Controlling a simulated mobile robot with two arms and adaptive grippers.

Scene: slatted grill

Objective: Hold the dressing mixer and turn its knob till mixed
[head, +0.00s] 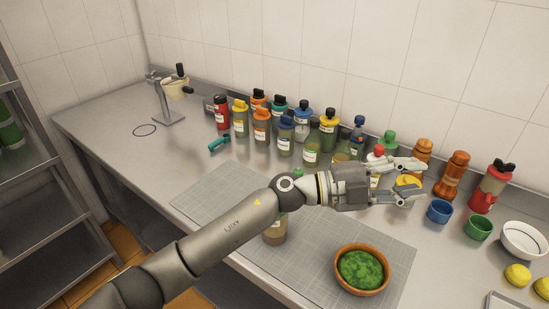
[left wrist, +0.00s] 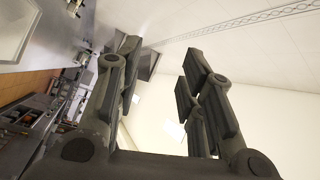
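My left gripper (head: 408,180) reaches in over the counter, its fingers spread apart. In the left wrist view the gripper (left wrist: 165,75) also shows open, with only pale wall and ceiling between its fingers. A bottle with brownish contents (head: 274,233) stands on the grey mat, partly hidden behind my left forearm. It may be the dressing mixer; its top is mostly covered, and I cannot tell whether the small green piece (head: 297,173) above the arm is its knob. The gripper is to the right of this bottle and apart from it. My right gripper is not in view.
Several capped bottles (head: 285,136) line the wall. A bowl of greens (head: 361,270) stands on the mat (head: 215,196). Grinders (head: 453,174), a blue cup (head: 439,211), a green cup (head: 478,228) and a white bowl (head: 523,240) stand right. The left counter (head: 110,122) is mostly free.

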